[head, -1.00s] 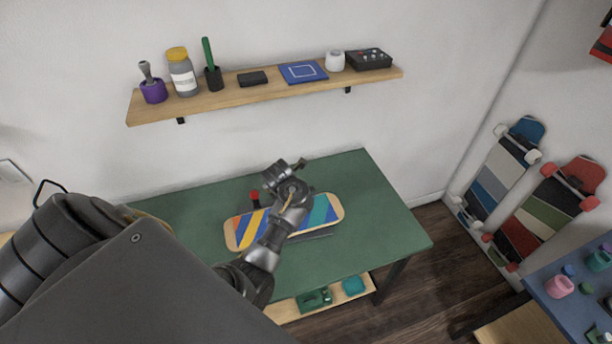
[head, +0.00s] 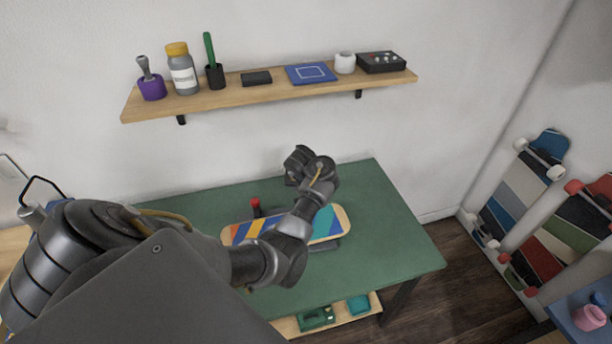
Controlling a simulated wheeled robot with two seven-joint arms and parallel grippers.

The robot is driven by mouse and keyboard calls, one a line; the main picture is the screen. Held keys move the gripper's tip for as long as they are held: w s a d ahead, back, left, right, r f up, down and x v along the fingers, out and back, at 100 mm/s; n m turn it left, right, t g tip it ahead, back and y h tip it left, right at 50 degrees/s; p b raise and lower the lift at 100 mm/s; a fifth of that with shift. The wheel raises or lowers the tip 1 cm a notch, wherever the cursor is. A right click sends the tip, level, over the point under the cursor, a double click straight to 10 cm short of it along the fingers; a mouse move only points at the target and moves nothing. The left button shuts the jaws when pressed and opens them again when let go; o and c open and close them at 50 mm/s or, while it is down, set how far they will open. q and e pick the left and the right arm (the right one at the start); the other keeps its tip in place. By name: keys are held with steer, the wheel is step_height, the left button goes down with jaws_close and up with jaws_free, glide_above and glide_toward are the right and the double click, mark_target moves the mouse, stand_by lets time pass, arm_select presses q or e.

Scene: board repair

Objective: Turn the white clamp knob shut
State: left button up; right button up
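A skateboard deck (head: 333,220) with coloured stripes lies on the green workbench (head: 385,225). A small upright part with a red top (head: 256,205) stands at the deck's far edge, left of my arm. I see no white clamp knob; my arm covers the middle of the deck. My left gripper (head: 299,160) is above the far side of the bench, beyond the deck, pointing away from me. Its fingers are dark and partly hidden by the wrist, so I cannot tell whether they are open. My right gripper is not in view.
A wooden wall shelf (head: 225,92) above the bench holds a jar (head: 182,70), cups, a blue square (head: 310,73), a white roll (head: 345,63) and a black box (head: 381,62). Skateboards stand at the right. A lower shelf holds green items (head: 317,317). The bench's right part is clear.

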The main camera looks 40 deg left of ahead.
arm_select(q)
steer(key=b+x, duration=0.1)
steer(key=x, duration=0.2)
steer(key=shift+w+f, duration=0.15)
steer(key=shift+f, duration=0.2)
steer(key=shift+w+a+f, duration=0.15)
steer(key=shift+f, duration=0.15)
steer(key=c, duration=1)
steer(key=shift+o, duration=0.2)
